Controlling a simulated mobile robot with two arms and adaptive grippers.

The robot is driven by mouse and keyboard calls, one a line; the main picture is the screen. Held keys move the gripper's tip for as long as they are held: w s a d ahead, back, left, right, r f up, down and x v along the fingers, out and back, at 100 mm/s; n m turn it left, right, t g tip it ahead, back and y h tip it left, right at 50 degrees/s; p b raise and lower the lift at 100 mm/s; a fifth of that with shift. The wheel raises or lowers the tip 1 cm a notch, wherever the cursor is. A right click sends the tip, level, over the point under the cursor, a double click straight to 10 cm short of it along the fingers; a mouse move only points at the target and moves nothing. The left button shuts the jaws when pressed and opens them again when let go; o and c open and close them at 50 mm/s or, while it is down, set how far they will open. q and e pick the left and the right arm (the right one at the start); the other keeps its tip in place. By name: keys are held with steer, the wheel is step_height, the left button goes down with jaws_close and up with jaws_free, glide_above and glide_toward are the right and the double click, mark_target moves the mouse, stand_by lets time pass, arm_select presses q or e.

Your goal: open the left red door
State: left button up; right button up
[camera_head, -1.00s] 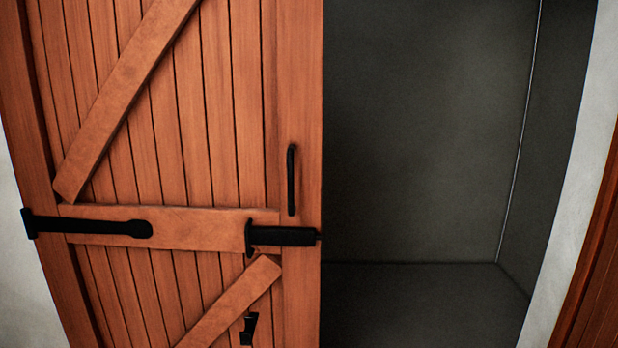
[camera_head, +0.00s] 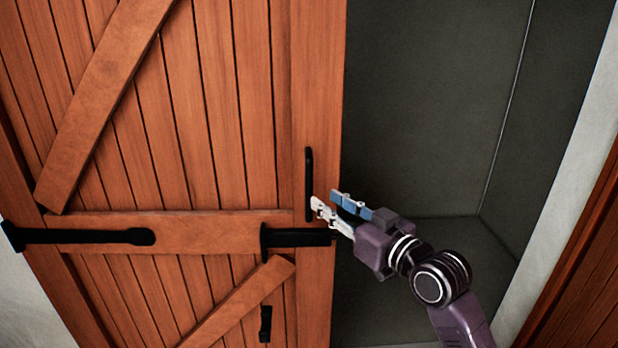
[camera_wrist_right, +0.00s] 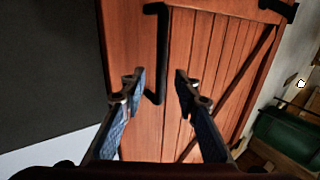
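The left red door (camera_head: 225,120) is a plank door with diagonal braces and black ironwork, standing in front of a dark recess. Its black vertical handle (camera_head: 309,185) is near the right edge. My right gripper (camera_head: 325,200) is open beside the lower part of the handle in the head view. My left gripper is not in view.
A black latch bar (camera_head: 297,238) sits below the handle, with a strap hinge (camera_head: 80,236) at left. The dark recess (camera_head: 425,110) right of the door is empty. Another red door (camera_head: 585,270) shows at far right. A green object (camera_wrist_right: 285,135) is at right in the wrist view.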

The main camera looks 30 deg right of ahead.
mark_target(311, 188)
steer(key=w, duration=0.1)
steer(key=w+r+p, duration=0.1)
steer(key=w, duration=0.1)
steer(key=shift+a, duration=0.1)
steer(key=w+p, duration=0.1)
steer(key=w, duration=0.2)
steer(key=shift+w+a+f+p, duration=0.1)
steer(key=shift+w+p, duration=0.2)
steer(key=shift+w, duration=0.3)
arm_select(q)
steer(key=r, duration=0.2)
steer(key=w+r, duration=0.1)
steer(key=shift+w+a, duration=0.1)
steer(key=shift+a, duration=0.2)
arm_select(e)
steer(key=shift+w+f, duration=0.1)
steer(key=shift+w, duration=0.05)
jaws_close()
